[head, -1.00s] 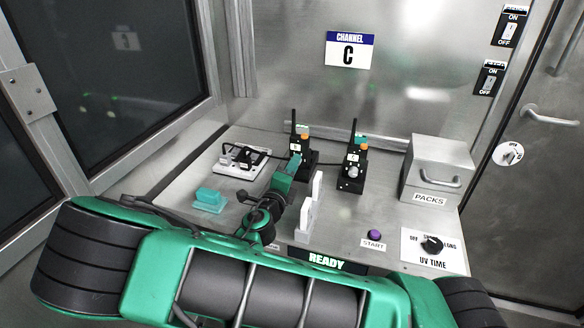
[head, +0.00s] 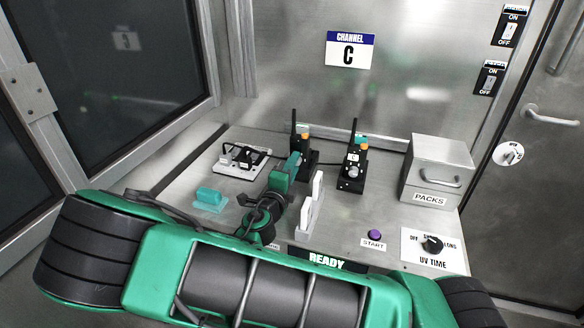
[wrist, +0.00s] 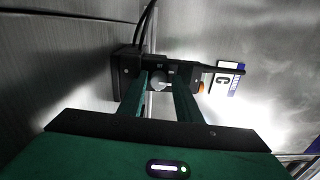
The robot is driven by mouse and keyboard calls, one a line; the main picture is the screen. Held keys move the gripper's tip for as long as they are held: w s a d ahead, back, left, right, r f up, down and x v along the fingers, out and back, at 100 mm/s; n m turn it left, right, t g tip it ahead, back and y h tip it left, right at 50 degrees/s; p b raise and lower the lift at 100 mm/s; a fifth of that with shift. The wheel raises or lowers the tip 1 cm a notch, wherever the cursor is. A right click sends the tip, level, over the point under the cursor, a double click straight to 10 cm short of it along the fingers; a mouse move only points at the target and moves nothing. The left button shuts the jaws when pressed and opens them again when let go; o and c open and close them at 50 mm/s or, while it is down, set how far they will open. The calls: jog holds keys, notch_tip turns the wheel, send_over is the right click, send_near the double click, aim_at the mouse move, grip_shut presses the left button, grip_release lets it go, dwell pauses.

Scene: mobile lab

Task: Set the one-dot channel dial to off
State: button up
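Two black radios stand upright on the bench in the head view, the left radio (head: 304,146) and the right radio (head: 354,160). Each has an antenna and an orange knob. My gripper (head: 293,160) reaches the front of the left radio. In the wrist view a round grey dial (wrist: 158,80) on the black radio body (wrist: 126,75) shows between the two green fingers of my gripper (wrist: 160,82). The fingers stand apart, with a gap seeming to show on each side of the dial. The dot marks and the dial's setting cannot be read.
A white tray (head: 225,166) with a black item and a teal block (head: 210,199) lie on the left. A pale upright piece (head: 312,208) stands right of my arm. The PACKS box (head: 437,160), START button (head: 374,235) and UV TIME knob (head: 432,244) are on the right.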

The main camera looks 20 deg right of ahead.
jog(key=shift+f+m, duration=0.3)
